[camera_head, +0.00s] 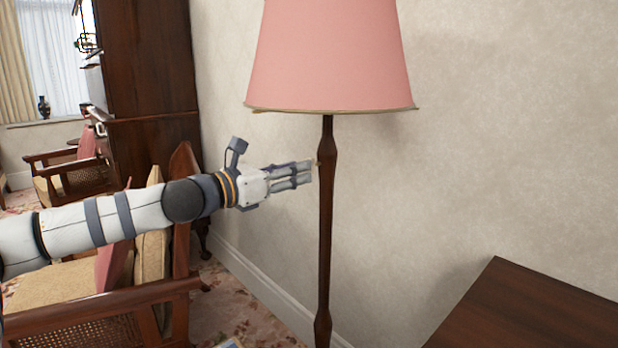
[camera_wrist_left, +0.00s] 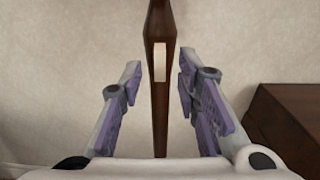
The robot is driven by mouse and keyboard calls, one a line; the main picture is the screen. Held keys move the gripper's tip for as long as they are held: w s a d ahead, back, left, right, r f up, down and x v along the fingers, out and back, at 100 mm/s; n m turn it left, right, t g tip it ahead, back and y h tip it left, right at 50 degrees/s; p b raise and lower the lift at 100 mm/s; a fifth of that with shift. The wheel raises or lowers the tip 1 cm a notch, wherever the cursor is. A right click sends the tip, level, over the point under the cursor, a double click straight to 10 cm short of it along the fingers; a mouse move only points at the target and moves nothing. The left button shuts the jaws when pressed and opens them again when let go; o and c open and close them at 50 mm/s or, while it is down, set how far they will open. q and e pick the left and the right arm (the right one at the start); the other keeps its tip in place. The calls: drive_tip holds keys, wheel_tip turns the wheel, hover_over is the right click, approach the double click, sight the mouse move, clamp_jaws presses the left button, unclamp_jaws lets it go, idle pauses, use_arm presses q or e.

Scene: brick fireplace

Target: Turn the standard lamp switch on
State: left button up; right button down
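The standard lamp has a pink shade (camera_head: 330,55) and a dark wooden pole (camera_head: 325,230). In the left wrist view the pole (camera_wrist_left: 160,115) stands upright in the middle. A pale rectangular switch plate (camera_wrist_left: 160,62) shows on the wider part of the pole, facing the wrist camera. My left gripper (camera_head: 312,171) comes in from the left, with its fingertips close to the pole just below the shade. In the wrist view its fingers (camera_wrist_left: 158,78) are apart, one on each side of the pole, with nothing held. I cannot tell if they touch it. My right gripper is not in view.
A dark wooden table (camera_head: 530,315) stands at the lower right. A cushioned wooden armchair (camera_head: 110,300) is below my left arm. A tall dark cabinet (camera_head: 150,80) stands behind. The pale wall (camera_head: 510,130) is behind the lamp.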

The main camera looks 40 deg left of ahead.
use_arm(q)
drive_tip(key=w, duration=0.2)
drive_tip(key=shift+w+d+r, duration=0.1)
drive_tip(key=shift+w+r, duration=0.05)
drive_tip(key=shift+w, duration=0.25)
clamp_jaws()
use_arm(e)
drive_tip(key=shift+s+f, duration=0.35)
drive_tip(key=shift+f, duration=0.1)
use_arm(q)
drive_tip(key=shift+m, duration=0.4)
drive_tip(key=shift+d+f+m+p, duration=0.15)
drive_tip(key=shift+m+p, duration=0.15)
drive_tip(key=shift+m, duration=3.9)
drive_tip(key=shift+f+m+p, duration=0.1)
drive_tip(key=shift+m+p, duration=0.15)
drive_tip(key=shift+m, duration=3.95)
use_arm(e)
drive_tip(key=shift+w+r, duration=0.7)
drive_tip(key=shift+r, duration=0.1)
use_arm(q)
drive_tip(key=shift+m, duration=0.3)
